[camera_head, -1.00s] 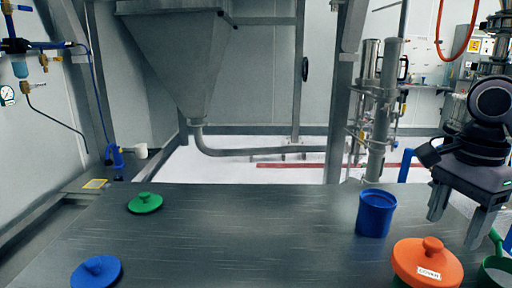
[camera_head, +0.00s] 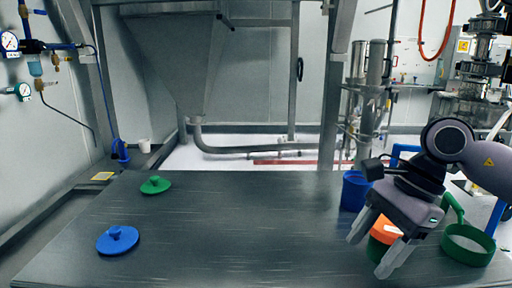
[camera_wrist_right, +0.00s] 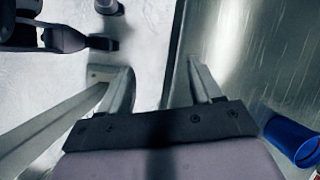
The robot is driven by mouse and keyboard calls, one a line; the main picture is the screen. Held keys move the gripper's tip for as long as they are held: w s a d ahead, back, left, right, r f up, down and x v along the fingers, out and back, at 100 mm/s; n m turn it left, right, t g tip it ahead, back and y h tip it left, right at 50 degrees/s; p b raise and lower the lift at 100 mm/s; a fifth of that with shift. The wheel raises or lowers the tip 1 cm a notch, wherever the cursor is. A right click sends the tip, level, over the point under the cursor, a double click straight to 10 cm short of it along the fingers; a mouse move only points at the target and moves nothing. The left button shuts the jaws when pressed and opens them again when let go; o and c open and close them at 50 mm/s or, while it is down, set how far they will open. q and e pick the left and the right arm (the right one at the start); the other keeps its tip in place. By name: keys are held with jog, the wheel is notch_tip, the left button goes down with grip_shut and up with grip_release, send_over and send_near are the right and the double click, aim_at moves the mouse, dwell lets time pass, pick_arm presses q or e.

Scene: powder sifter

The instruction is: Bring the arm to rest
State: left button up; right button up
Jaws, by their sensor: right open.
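My right gripper (camera_head: 372,252) is open and empty at the right of the head view. In that view it overlaps the orange-lidded container (camera_head: 388,230), hiding much of it; its green body shows below the lid. I cannot tell that they touch. In the right wrist view the two fingers (camera_wrist_right: 161,72) stand apart with nothing between them, over the table edge and pale floor. My left gripper is in neither view.
A blue cup (camera_head: 354,191) stands behind the gripper and also shows in the wrist view (camera_wrist_right: 288,134). A green handled sieve-like ring (camera_head: 468,246) is at right. A green lid (camera_head: 155,185) and blue lid (camera_head: 117,240) lie left. The table's (camera_head: 250,225) middle is clear.

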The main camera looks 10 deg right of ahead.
jog(key=s+a+r+m+t+y, duration=0.1)
jog(key=s+a+r+m+y, duration=0.2)
jog(key=a+y, duration=0.6)
jog(key=s+a+r+m+y, duration=0.1)
jog(key=a+r+m+y, duration=0.4)
jog(key=a, duration=0.6)
jog(key=w+d+f+m+t+h, duration=0.4)
jog(key=m+t, duration=0.5)
jog(key=m, duration=0.5)
jog(key=w+d+f+m+t+h, duration=0.1)
jog(key=w+d+m+t+h, duration=0.35)
jog(key=m+t, duration=0.8)
jog(key=s+d+f+m+g+h, duration=0.2)
jog(key=d+f+m+g+h, duration=0.5)
jog(key=f+m, duration=0.4)
jog(key=s+d+f+m+g+h, duration=0.1)
jog(key=s+d+f+m+g, duration=0.1)
jog(key=s+f+m+g, duration=0.6)
jog(key=s+d+f+m+g+h, duration=0.1)
jog(key=s+d+f+g+h, duration=0.2)
jog(key=s+f, duration=0.95)
jog(key=w+a+f+t+y+p, duration=0.2)
jog(key=w+a+f+t+y, duration=0.1)
jog(key=w+f+t, duration=0.1)
jog(key=shift+w+f+t, duration=0.35)
jog(key=shift+f+t, duration=0.5)
jog(key=shift+t, duration=0.1)
